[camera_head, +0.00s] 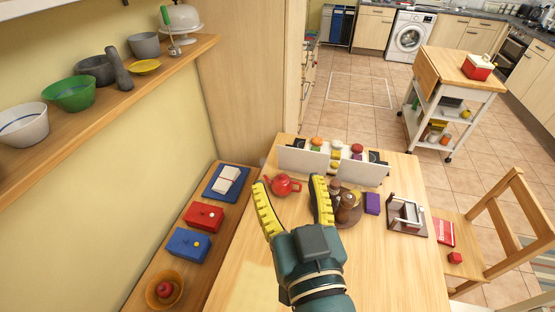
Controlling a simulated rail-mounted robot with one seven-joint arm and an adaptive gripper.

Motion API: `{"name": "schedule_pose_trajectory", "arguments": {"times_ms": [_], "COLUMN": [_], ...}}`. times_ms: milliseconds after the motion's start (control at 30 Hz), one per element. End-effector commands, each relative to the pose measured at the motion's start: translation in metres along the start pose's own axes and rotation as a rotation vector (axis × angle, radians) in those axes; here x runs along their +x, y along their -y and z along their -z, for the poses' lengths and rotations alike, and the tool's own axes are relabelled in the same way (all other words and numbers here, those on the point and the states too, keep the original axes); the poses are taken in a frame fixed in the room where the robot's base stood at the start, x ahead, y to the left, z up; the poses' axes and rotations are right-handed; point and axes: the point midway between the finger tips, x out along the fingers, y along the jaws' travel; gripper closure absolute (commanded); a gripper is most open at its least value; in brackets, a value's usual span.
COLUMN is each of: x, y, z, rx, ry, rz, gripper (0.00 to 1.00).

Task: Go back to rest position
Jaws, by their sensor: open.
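My gripper (292,206) is in the head view, above the wooden table (405,278). Its two yellow-padded fingers are spread apart and point toward the far end of the table. Nothing is between the fingers that I can see it holding. A red teapot (283,185) shows beyond and between the fingers, apparently lower, on the table. Brown shakers (346,207) on a round wooden tray stand just right of the right finger, partly hidden by it.
White panels (362,173) with jars behind stand at the table's far end. A purple box (372,203) and a small rack (407,215) lie to the right. A side shelf (228,246) holds red and blue boxes. A chair (500,230) stands right. The near right tabletop is clear.

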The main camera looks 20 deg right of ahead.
Motion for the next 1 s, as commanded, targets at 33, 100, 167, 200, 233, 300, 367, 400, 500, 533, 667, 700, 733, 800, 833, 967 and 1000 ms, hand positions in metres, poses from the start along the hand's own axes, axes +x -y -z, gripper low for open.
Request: {"name": "schedule_pose_trajectory", "arguments": {"times_ms": [33,100,167,200,233,300,367,400,500,533,667,700,733,800,833,967,1000], "x": [-0.01,-0.026,-0.036,-0.041,-0.043,-0.045,-0.044,-0.044,-0.044,-0.044,-0.044,-0.044,-0.044,-0.044,-0.044,-0.044,-0.044], "y": [0.013,0.024,0.03,0.032,0.033,0.033,0.033,0.033,0.033,0.033,0.033,0.033,0.034,0.034,0.034,0.034,0.034], "z": [0.039,0.079,0.1,0.109,0.112,0.115,0.114,0.114,0.114,0.114,0.148,0.162,0.172,0.189,0.192,0.193,0.193], "rx": [-0.009,-0.017,-0.02,-0.022,-0.023,-0.023,-0.023,-0.023,-0.023,-0.023,-0.017,-0.014,-0.011,-0.007,-0.005,-0.004,-0.004], "ry": [-0.118,-0.246,-0.316,-0.345,-0.357,-0.367,-0.365,-0.364,-0.363,-0.362,-0.362,-0.361,-0.361,-0.361,-0.361,-0.361,-0.361], "rz": [0.029,0.054,0.066,0.071,0.073,0.074,0.073,0.073,0.073,0.073,0.073,0.073,0.073,0.074,0.074,0.074,0.074], "gripper": [0.29,0.29,0.29,0.29,0.29,0.29,0.29,0.29,0.29,0.29,0.29,0.29,0.29,0.29,0.29,0.29,0.29]}}
